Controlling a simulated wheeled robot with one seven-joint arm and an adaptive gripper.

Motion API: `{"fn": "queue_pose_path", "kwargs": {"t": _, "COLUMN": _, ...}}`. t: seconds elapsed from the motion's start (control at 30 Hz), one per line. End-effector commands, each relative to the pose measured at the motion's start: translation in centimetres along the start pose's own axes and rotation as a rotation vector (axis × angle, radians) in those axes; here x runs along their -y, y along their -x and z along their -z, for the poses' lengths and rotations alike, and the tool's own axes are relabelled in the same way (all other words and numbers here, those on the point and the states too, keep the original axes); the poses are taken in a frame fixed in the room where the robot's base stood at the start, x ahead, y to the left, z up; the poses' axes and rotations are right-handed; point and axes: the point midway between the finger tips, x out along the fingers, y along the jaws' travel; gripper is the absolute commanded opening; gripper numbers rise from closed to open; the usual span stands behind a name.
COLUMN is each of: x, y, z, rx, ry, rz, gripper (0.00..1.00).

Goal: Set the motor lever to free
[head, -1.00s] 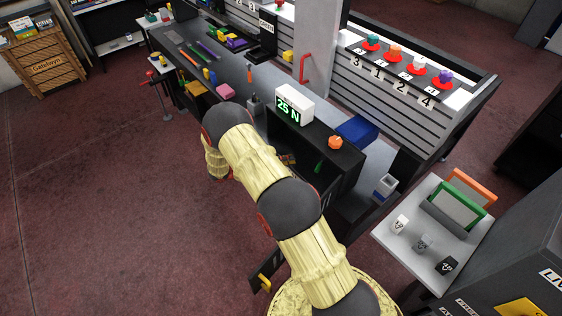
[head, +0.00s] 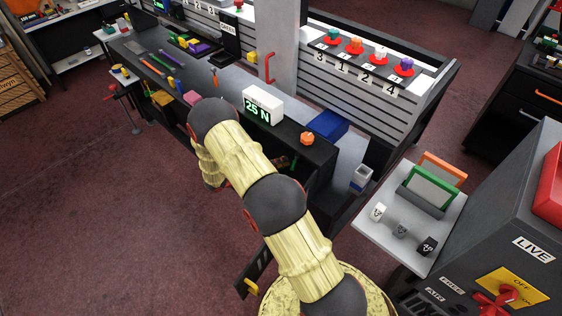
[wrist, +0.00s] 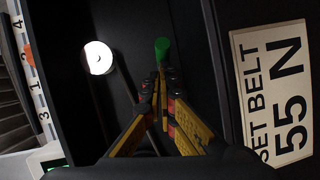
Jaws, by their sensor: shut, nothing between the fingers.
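A lever with a green knob (wrist: 162,48) stands inside a dark box in the wrist view; I cannot read any label naming it as the motor lever. My gripper (wrist: 162,76) is shut and empty, its yellow and black fingers pointing at the green knob and just below it in the picture. I cannot tell whether they touch it. In the head view my arm reaches to the dark box (head: 322,160) under the display reading 25 N (head: 262,107), and my gripper is mostly hidden there.
A sign reading SET BELT 55 N (wrist: 275,95) is at the right of the wrist view, and a bright white disc (wrist: 98,57) at the left. An orange knob (head: 307,138) sits on the box. A grey cabinet with a red switch (head: 502,299) stands at the right.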

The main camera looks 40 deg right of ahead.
Motion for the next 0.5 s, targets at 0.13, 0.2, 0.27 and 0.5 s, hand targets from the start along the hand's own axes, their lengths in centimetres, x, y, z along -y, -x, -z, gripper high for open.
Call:
{"fn": "queue_pose_path", "kwargs": {"t": 0.13, "x": -0.03, "y": 0.0, "z": -0.24, "rx": -0.02, "ry": 0.005, "rz": 0.003, "gripper": 0.0}}
{"fn": "queue_pose_path", "kwargs": {"t": 0.2, "x": -0.04, "y": -0.01, "z": -0.34, "rx": -0.039, "ry": 0.008, "rz": 0.006, "gripper": 0.0}}
{"fn": "queue_pose_path", "kwargs": {"t": 0.27, "x": -0.05, "y": -0.01, "z": -0.4, "rx": -0.048, "ry": 0.008, "rz": 0.007, "gripper": 0.0}}
{"fn": "queue_pose_path", "kwargs": {"t": 0.5, "x": -0.09, "y": -0.06, "z": -0.68, "rx": -0.081, "ry": 0.014, "rz": 0.011, "gripper": 0.0}}
